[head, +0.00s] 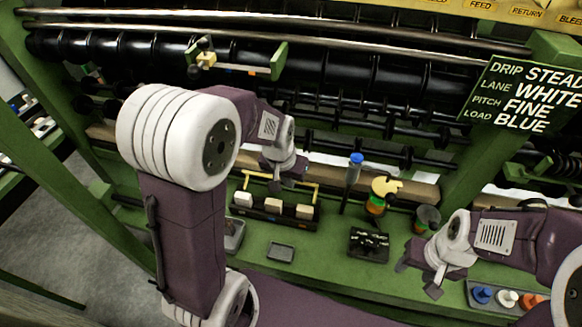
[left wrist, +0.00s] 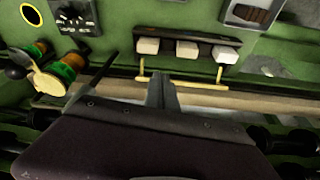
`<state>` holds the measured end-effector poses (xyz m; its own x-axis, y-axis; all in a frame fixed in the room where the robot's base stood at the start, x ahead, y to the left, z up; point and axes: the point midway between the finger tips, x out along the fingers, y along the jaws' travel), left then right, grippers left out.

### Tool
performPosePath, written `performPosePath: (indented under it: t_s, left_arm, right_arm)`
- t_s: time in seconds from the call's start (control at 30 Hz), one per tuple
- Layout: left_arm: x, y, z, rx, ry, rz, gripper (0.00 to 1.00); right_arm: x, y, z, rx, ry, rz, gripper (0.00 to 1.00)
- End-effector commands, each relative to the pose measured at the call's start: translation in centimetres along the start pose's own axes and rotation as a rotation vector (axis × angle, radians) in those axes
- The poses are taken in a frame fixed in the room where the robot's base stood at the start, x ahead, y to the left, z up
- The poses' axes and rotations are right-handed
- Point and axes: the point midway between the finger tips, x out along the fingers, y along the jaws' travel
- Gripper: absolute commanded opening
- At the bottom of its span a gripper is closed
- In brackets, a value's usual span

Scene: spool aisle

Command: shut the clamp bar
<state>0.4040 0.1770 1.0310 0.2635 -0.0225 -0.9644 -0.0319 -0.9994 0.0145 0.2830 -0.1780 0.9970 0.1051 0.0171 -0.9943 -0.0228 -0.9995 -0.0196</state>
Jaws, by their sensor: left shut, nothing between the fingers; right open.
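The clamp bar appears to be the yellow U-shaped bar (head: 304,184) behind a dark rack (head: 272,217) holding three pale blocks. Its two end posts run toward the rack, and its cross piece stands apart from the blocks. In the left wrist view the bar (left wrist: 205,85) passes close by my fingers. My left gripper (head: 274,186) is shut and empty near the middle of the bar; its fingers (left wrist: 162,92) overlap the bar in view, and I cannot tell whether they touch. My right gripper (head: 419,276) is open and empty above the bench at the right.
A blue-topped post (head: 355,170), a yellow-and-orange fitting (head: 382,192) and a black control box (head: 368,243) stand right of the rack. Dark rollers (head: 350,70) fill the back. A tray of coloured pegs (head: 507,299) is at the lower right. Green bench shows before the rack.

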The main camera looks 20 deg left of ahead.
Motion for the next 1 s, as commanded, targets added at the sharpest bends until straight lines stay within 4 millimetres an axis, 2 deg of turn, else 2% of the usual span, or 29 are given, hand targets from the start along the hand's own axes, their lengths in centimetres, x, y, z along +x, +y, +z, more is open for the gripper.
performPosePath:
  t_s: [0.03,0.1,0.2,0.27,0.33,0.57,0.67,1.0]
  left_arm:
    - [-2.1,-0.3,-4.0,0.000,0.014,-0.001,0.00]
    - [-2.4,-0.9,-8.3,-0.001,0.025,-0.004,0.00]
    - [-1.5,-1.7,-11.5,-0.014,0.012,-0.006,0.00]
    - [-0.6,-2.1,-11.8,-0.023,-0.014,-0.007,0.00]
    - [0.5,-2.4,-10.7,-0.030,-0.056,-0.007,0.00]
    - [1.3,-2.5,-10.2,-0.034,-0.066,-0.007,0.00]
    - [2.4,-2.5,-10.1,-0.034,-0.068,-0.007,0.00]
    - [8.7,-2.5,-9.7,-0.033,-0.068,-0.007,0.00]
  right_arm:
    - [-3.5,-0.1,-0.4,0.000,0.002,0.000,0.50]
    - [-6.1,-0.1,-0.7,0.000,0.002,0.000,0.50]
    - [-9.0,-0.2,-1.0,0.000,0.002,0.000,0.50]
    - [-10.2,-0.2,-1.1,0.000,0.002,0.000,0.50]
    - [-10.9,-0.2,-1.2,0.000,0.002,0.000,0.50]
    - [-10.6,-0.2,-1.1,0.000,0.001,0.000,0.50]
    - [-10.9,-0.2,-1.1,0.000,0.001,0.000,0.50]
    - [-12.4,-0.2,-1.3,0.000,0.001,0.000,0.50]
